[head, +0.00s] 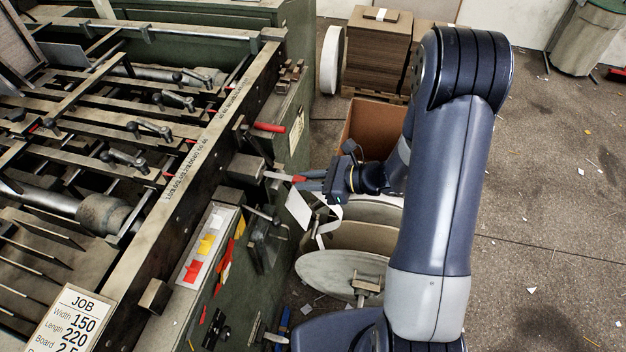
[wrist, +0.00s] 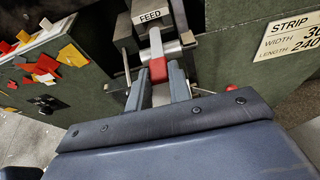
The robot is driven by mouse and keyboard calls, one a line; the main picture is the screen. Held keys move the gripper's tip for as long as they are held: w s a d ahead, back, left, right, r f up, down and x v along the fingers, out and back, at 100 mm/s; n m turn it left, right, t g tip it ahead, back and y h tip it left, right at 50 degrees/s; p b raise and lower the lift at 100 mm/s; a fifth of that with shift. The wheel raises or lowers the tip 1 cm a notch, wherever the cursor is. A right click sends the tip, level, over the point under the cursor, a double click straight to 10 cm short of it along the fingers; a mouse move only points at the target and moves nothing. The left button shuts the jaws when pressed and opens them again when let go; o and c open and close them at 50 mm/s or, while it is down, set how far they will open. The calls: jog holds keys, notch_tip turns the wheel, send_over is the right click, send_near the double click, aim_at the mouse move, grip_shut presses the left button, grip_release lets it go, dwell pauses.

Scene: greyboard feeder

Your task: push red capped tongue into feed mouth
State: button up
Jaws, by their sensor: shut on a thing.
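The tongue (head: 277,176) is a flat pale strip with a red cap (head: 299,179). My gripper (head: 308,184) is shut on it, with the cap at its fingertips. In the wrist view the red cap (wrist: 158,70) shows at the tips of my gripper (wrist: 156,84), and the pale tongue (wrist: 155,44) runs on away from me. The feed mouth is at the grey block (head: 243,168) on the machine's side, marked FEED in the wrist view (wrist: 150,15). The tongue's far end meets this block; how deep it sits inside is hidden.
A red-ended handle (head: 268,127) sticks out of the machine beyond the feed block. A STRIP plate (wrist: 295,35) is on the green panel. Red and yellow tags (head: 208,243) lie nearer. A cardboard box (head: 372,128) and pale reels (head: 340,272) stand below my arm. Open floor lies right.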

aim_at(286, 177)
jog(key=shift+w+a+f+b, duration=0.15)
jog(key=shift+w+a, duration=0.15)
jog(key=shift+a, duration=0.5)
jog(key=shift+w+a+r+b, duration=0.1)
jog(key=shift+w+a+b, duration=0.15)
jog(key=shift+a, duration=0.5)
jog(key=shift+w+a+f+b, duration=0.1)
jog(key=shift+w+a, duration=0.2)
jog(key=shift+a, duration=0.5)
jog(key=shift+a, duration=0.1)
jog(key=o, duration=0.8)
jog(key=shift+o, duration=0.4)
jog(key=shift+f, duration=0.1)
jog(key=shift+s, duration=0.1)
jog(key=v, duration=1.1)
jog(key=shift+w, duration=0.3)
jog(key=shift+a, duration=0.1)
